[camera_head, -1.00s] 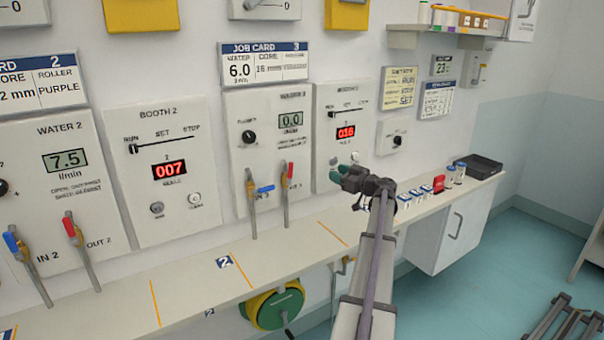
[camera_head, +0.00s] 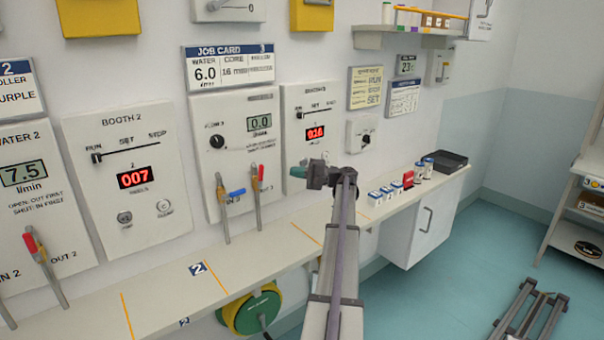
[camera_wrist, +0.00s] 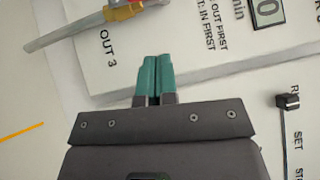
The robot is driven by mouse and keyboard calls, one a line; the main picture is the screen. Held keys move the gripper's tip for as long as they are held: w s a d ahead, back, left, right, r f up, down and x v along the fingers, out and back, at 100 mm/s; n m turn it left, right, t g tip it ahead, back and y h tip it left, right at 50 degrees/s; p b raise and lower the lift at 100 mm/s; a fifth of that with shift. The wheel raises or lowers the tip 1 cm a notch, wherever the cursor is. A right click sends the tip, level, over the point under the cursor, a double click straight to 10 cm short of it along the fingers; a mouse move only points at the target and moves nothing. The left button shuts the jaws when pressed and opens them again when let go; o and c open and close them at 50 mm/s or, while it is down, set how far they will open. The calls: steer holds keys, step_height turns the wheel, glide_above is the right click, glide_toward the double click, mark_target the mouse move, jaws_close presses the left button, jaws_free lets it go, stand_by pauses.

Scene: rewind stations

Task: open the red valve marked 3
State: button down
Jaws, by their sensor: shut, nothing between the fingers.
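The red valve (camera_head: 261,173) is the right one of two on the Water 3 panel (camera_head: 206,120). Its red lever points up along its pipe in the head view. In the wrist view its pipe and brass fitting (camera_wrist: 122,12) lie at the top left, beside the OUT 3 label, with the lever mostly cut off. The blue valve (camera_head: 236,193) stands to its left, its lever turned sideways to the right. My gripper (camera_head: 298,171) is to the right of the red valve, apart from it. Its green fingertips (camera_wrist: 154,75) are together and empty.
The Water 3 display (camera_head: 259,122) reads 0.0. The Booth 3 panel (camera_head: 292,103) is behind my gripper, with a slider knob (camera_wrist: 288,101) in the wrist view.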

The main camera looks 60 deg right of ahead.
mark_target(261, 177)
steer(key=w+a+r, duration=0.1)
steer(key=w+a, duration=0.4)
steer(key=a, duration=0.1)
steer(key=shift+w+p, duration=0.4)
steer(key=shift+w+a+r+n+p, duration=0.2)
steer(key=shift+a+r+n+p, duration=0.1)
steer(key=shift+a+p, duration=0.4)
steer(key=shift+d, duration=0.1)
